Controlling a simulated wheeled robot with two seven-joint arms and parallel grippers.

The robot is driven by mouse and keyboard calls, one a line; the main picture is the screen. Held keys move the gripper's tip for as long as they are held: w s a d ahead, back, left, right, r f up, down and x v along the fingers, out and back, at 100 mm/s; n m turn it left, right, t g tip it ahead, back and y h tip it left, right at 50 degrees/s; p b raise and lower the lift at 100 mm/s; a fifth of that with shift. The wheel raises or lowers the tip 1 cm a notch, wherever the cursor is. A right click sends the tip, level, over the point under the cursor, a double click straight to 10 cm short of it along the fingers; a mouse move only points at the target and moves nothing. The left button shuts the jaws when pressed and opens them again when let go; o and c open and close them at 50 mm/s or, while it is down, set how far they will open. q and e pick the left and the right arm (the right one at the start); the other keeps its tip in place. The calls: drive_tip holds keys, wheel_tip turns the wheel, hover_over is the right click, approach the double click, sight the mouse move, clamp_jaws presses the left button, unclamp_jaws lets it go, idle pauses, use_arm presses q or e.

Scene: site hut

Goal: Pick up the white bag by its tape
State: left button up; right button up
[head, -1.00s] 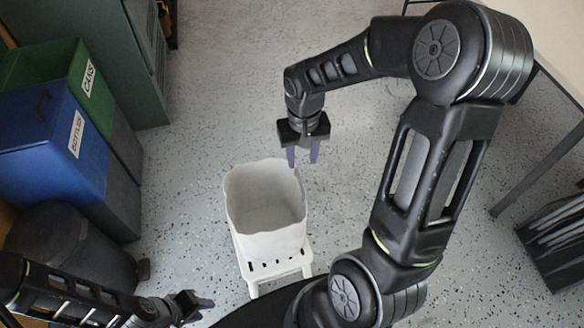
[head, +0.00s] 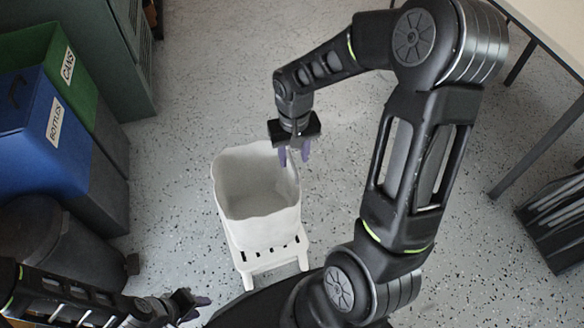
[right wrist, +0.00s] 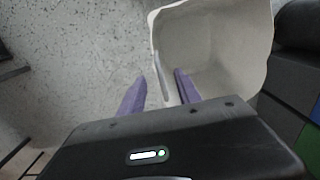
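The white bag (head: 257,185) stands open-topped and upright on a white stool (head: 268,262) in the head view. It also shows at the upper right of the right wrist view (right wrist: 225,45). My right gripper (head: 294,157) is open and empty at the bag's far right rim. In the right wrist view its purple fingers (right wrist: 161,92) are apart, with a pale strip at the bag's edge between them. I cannot tell for sure that this strip is the tape, or whether a finger touches it. My left gripper (head: 198,306) is low at the left, away from the bag, and looks open and empty.
A blue bottles bin (head: 42,130) and a green cans bin (head: 72,72) stand at the left, with a dark round bin (head: 50,245) in front. A table (head: 545,35) and a dark crate (head: 560,225) are at the right. The speckled floor behind the bag is clear.

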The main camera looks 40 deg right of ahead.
sight(294, 166)
wheel_tip(294, 166, down, 5)
drive_tip(key=b, duration=0.3)
drive_tip(key=shift+c, duration=0.6)
clamp_jaws()
idle(0.9)
